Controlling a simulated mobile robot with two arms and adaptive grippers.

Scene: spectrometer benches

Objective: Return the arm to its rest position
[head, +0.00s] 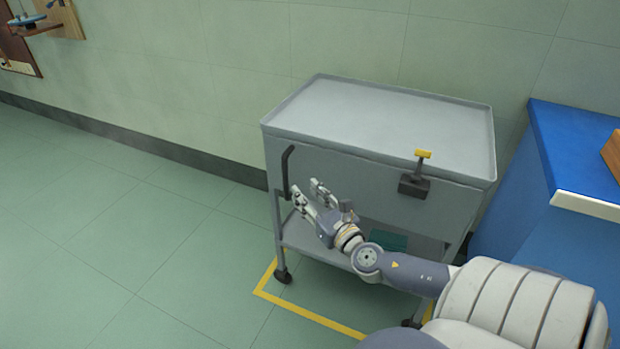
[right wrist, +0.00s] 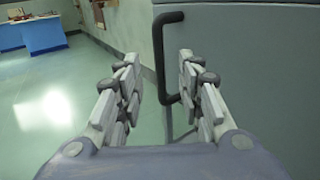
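My right arm (head: 410,272) comes in from the lower right in the head view and reaches in front of the grey cart (head: 385,115). My right gripper (head: 308,192) is open and empty, its fingers spread toward the upper left. It is near the dark bar handle (head: 286,170) on the cart's left end and appears apart from it. In the right wrist view the two fingers (right wrist: 160,85) stand wide apart, with the handle (right wrist: 163,58) showing beyond and between them. My left gripper is not in view.
The cart has a bare top, a lower shelf with a dark green item (head: 388,241), and a black-and-yellow lever (head: 418,172) on its front. Yellow tape (head: 318,318) marks the floor around it. A blue bench (head: 575,150) stands at right. The floor at left is clear.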

